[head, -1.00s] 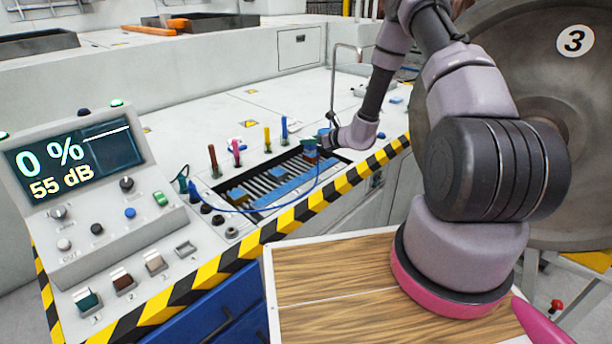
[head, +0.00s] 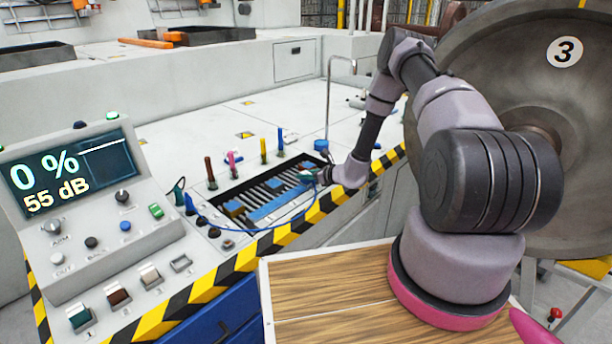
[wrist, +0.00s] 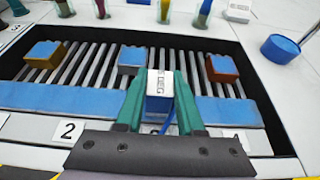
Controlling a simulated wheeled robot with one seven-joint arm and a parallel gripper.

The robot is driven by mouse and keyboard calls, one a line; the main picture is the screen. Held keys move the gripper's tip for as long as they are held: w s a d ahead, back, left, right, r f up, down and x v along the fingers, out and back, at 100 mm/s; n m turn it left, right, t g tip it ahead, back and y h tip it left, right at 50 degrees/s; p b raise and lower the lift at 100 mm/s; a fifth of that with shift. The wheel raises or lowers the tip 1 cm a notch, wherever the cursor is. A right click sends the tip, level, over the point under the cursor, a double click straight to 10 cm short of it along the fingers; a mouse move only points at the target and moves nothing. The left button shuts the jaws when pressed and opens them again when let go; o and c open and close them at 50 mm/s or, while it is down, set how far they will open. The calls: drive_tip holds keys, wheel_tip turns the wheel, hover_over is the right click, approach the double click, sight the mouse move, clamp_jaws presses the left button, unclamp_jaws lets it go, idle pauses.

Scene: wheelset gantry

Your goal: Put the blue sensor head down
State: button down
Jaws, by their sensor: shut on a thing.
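A number 2 plate (wrist: 68,130) is on the near edge. A round blue pot (wrist: 280,48) stands right. Coloured upright tools line the far side. The console display (head: 65,172) reads 0 %, 55 dB.

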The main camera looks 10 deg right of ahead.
drive_tip(key=c, duration=0.5)
unclamp_jaws()
drive_tip(key=shift+f, duration=0.15)
